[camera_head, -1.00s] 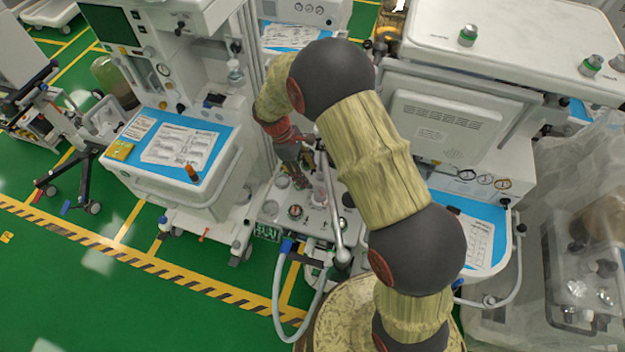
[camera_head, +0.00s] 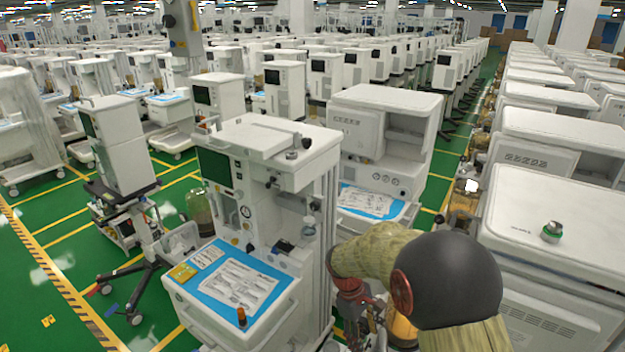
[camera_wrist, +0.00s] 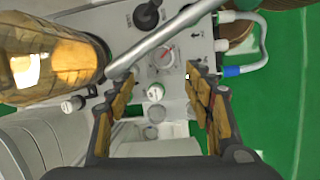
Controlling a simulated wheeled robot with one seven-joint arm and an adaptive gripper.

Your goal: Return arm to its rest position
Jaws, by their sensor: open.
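My arm reaches in from the lower right in the head view, with yellow-brown links and a dark round joint. My gripper (camera_wrist: 160,88) is open and empty in the wrist view, its two padded fingers apart. It points down at a pale machine panel (camera_wrist: 172,90) with a round gauge (camera_wrist: 168,56) and several knobs. A grey metal tube (camera_wrist: 165,38) crosses the panel. In the head view my gripper (camera_head: 368,320) hangs beside the cart with the blue top, partly cut off by the lower edge.
An amber canister (camera_wrist: 50,66) stands close at the left in the wrist view; a blue-ended hose (camera_wrist: 232,71) is at the right. In the head view, a cart (camera_head: 250,325) with a blue top and papers stands left of my arm, a white machine (camera_head: 550,290) right. Green floor is at far left.

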